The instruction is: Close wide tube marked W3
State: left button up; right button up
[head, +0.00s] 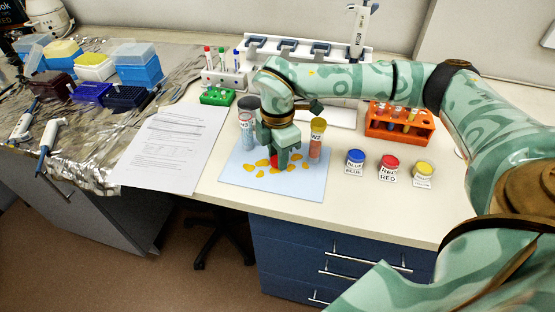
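A wide tube (248,136) with a red-lettered label that seems to read W3 stands upright at the left back of the pale blue mat (312,190). Its top looks dark grey; I cannot tell whether that is a cap or an open mouth. My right gripper (281,160) points down over the middle of the mat, just right of this tube. A small red object (275,161) shows at its fingertips, mostly hidden by the fingers. I cannot tell whether they grip it. Tube W2 (316,143) with a gold cap stands right of the gripper. My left gripper is out of view.
Yellow flat patches (262,163) lie on the mat. Blue (355,162), red (389,168) and yellow (423,175) capped jars stand at right. An orange rack (400,130) and a green rack (217,97) stand behind. Papers (170,150) lie left. The front right bench is clear.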

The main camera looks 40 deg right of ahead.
jog(key=shift+r, duration=0.1)
notch_tip(320, 180, up, 4)
jog(key=shift+s+f+p, duration=0.1)
jog(key=shift+p, duration=0.65)
jog(key=s+a+r+p, duration=0.2)
jog(key=s+a+r, duration=0.1)
jog(key=s+r, duration=0.6)
jog(key=s, duration=0.4)
jog(key=shift+s+a+p, duration=0.15)
jog(key=shift+a+p, duration=0.2)
jog(key=shift+a, duration=0.05)
